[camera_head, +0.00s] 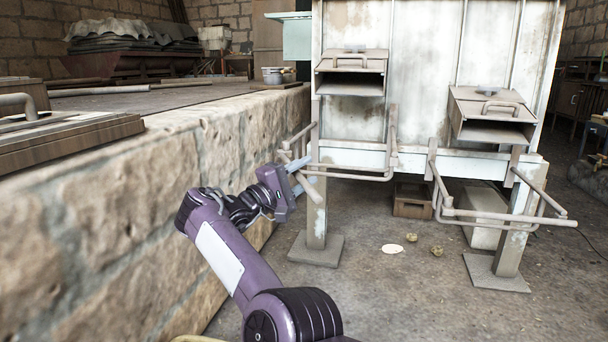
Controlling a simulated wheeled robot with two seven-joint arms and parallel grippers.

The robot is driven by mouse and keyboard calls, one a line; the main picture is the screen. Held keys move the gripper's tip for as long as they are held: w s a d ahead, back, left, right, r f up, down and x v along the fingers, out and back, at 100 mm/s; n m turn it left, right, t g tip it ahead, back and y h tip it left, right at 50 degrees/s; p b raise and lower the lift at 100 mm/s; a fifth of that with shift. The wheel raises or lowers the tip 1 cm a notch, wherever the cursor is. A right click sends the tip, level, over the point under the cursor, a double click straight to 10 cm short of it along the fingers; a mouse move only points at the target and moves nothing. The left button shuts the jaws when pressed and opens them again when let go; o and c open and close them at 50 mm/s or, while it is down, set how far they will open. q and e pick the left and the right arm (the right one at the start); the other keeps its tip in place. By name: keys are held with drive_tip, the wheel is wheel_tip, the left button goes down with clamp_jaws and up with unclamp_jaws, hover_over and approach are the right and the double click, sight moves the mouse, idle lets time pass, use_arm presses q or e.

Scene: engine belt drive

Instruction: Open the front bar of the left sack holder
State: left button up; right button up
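The left sack holder is a set of grey pipe bars under the left chute (350,72) of the tall whitish machine. The left side bar (298,136) sticks out above the gripper. My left gripper is not in view.
A stone wall ledge (140,190) runs close along the left of my arm. A machine leg (316,215) stands just behind the gripper. The right sack holder (500,216) juts out at the right. The concrete floor in front is mostly clear.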

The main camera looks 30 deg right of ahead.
drive_tip(key=p+v, duration=0.2)
drive_tip(key=v, duration=0.5)
drive_tip(key=shift+a+p, duration=0.3)
drive_tip(key=shift+s+f, duration=0.1)
drive_tip(key=shift+c, duration=0.2)
